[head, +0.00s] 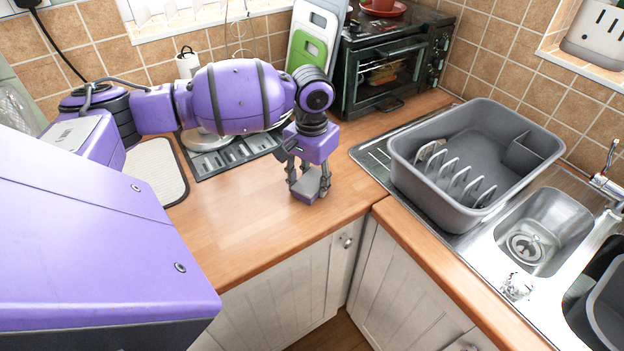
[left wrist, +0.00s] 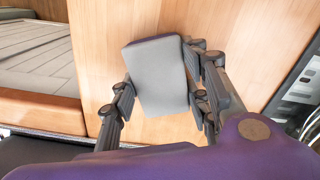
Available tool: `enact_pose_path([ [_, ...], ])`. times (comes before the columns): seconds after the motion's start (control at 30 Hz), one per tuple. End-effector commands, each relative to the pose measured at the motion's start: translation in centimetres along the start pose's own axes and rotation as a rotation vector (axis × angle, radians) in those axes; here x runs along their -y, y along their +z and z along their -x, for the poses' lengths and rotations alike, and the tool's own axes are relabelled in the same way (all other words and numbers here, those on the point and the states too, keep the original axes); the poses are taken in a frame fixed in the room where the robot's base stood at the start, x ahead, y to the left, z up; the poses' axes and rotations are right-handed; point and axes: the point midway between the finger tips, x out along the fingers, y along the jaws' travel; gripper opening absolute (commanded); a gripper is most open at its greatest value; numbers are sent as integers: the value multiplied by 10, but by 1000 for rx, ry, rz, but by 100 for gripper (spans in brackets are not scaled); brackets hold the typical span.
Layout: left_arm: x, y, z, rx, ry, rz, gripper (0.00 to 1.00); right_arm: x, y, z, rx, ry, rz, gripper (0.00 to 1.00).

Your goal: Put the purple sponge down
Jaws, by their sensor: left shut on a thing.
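The purple sponge (head: 306,187) has a grey face and a purple side. My left gripper (head: 308,184) points down over the wooden worktop with its fingers shut on the sponge's two sides. In the left wrist view the sponge (left wrist: 160,76) shows its grey face and a thin purple edge between the fingers of the left gripper (left wrist: 160,90). The sponge is at or just above the worktop; I cannot tell whether it touches. My right gripper is not in view.
The wooden worktop (head: 233,228) is clear around the gripper, with its front edge close by. A black toaster oven (head: 388,66) and chopping boards (head: 312,38) stand behind. A grey dish tub (head: 477,163) stands by the sink to the right. A metal hob (head: 235,155) lies left.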

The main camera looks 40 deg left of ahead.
Motion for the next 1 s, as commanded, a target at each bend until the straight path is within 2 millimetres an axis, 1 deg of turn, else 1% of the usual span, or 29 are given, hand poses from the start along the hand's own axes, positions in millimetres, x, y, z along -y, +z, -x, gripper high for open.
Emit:
enact_pose_path([
  [0.13,0,0,2,-2,0,0,22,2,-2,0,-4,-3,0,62],
  [0.3,0,0,-1,-3,0,1,22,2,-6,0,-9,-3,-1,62],
  [0.33,0,-1,-1,-3,0,1,47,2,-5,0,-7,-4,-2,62],
  [0.43,0,0,-1,-2,0,1,60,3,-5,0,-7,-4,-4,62],
  [0.47,0,0,-1,-2,0,1,62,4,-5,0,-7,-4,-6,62],
  [0.73,0,0,-1,-2,0,1,62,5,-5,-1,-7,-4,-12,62],
  [0.83,0,0,2,-2,-1,0,62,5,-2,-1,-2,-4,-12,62],
  [0.93,0,-1,16,-4,0,0,62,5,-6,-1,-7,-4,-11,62],
  [1.0,0,-2,30,-7,0,0,62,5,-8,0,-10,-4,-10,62],
])
